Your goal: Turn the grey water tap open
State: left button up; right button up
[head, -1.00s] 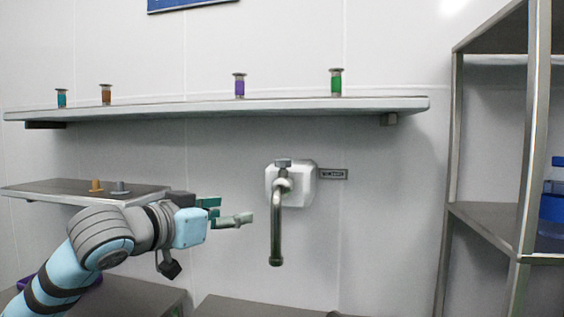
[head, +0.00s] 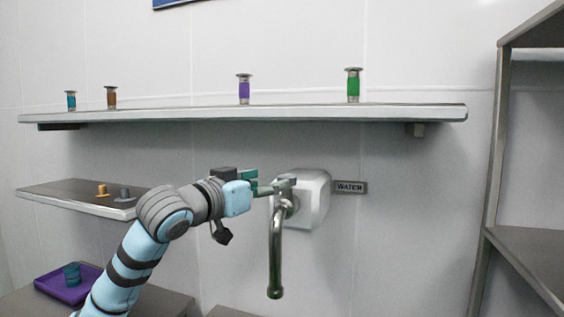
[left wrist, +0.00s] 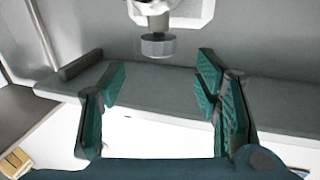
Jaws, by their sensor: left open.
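The grey water tap (head: 276,250) is mounted on a white wall box (head: 312,197), with its long spout hanging down. Its small grey handle (head: 285,181) sits on top. In the left wrist view the round grey handle (left wrist: 158,46) shows just beyond and between my fingertips. My left gripper (head: 264,186) reaches in from the left, its fingers close to the handle in the head view. It is open and empty, with teal pads apart in the left wrist view (left wrist: 161,84). I cannot tell whether a finger touches the handle. My right gripper is not in view.
A "WATER" label (head: 350,187) is right of the tap. A long shelf (head: 300,113) above carries several coloured-band vials. A lower shelf (head: 65,198) at left holds two small pieces. A purple tray (head: 52,287) with a teal cup is lower left. A metal rack (head: 490,200) stands right.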

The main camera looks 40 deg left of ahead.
aim_at(283, 177)
pick_arm(q)
jog(key=w+p, duration=0.1)
jog(key=w, duration=0.6)
jog(key=shift+a+f+p, duration=0.1)
jog(key=shift+p, duration=0.25)
jog(key=shift+w+f, duration=0.1)
jog(key=shift+w, duration=0.15)
jog(key=shift+s, duration=0.45)
jog(key=c, duration=1.1)
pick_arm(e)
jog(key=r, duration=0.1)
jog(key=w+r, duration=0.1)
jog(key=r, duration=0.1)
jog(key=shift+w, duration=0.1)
